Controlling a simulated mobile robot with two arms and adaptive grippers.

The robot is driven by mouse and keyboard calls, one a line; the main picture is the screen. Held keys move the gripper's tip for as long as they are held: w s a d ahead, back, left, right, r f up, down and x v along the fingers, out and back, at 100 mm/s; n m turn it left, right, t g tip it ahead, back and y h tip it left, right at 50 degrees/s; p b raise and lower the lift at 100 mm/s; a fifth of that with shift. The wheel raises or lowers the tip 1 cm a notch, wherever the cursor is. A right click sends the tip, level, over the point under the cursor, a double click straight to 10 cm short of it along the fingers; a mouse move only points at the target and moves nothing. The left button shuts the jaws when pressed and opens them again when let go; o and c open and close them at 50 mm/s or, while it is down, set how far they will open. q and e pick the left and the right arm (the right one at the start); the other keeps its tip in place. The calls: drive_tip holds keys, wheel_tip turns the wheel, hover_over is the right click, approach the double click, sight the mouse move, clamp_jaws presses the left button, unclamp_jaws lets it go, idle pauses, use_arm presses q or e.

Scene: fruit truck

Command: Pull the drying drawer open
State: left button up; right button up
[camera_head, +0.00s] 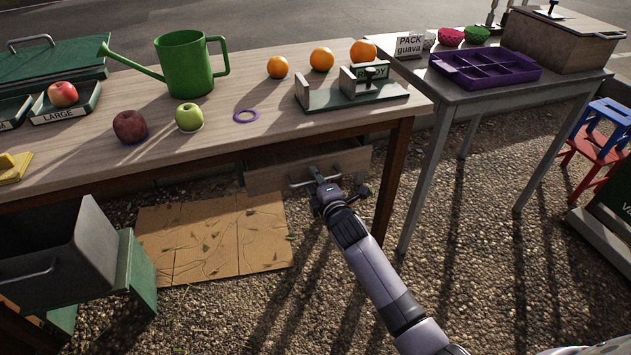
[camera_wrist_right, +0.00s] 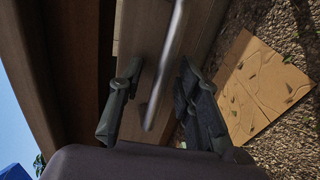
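The drawer is a wooden box front (camera_head: 345,162) under the right part of the wooden table, with a metal bar handle (camera_head: 301,184). My right gripper (camera_head: 318,177) is at this handle, and its arm reaches up from the bottom right. In the right wrist view, the gripper (camera_wrist_right: 158,108) is open. The handle bar (camera_wrist_right: 166,65) runs between its two fingers, with gaps visible on both sides. The drawer front (camera_wrist_right: 140,35) shows behind the bar. I cannot tell how far out the drawer stands; its inside is hidden. My left gripper is not in view.
The table (camera_head: 260,125) overhangs the drawer, and its leg (camera_head: 392,180) stands just right of my gripper. Cardboard (camera_head: 215,238) lies on the gravel at left, beside a grey bin (camera_head: 85,255). A grey table (camera_head: 455,98) stands at right. The gravel before the drawer is clear.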

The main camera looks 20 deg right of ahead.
clamp_jaws()
idle(0.7)
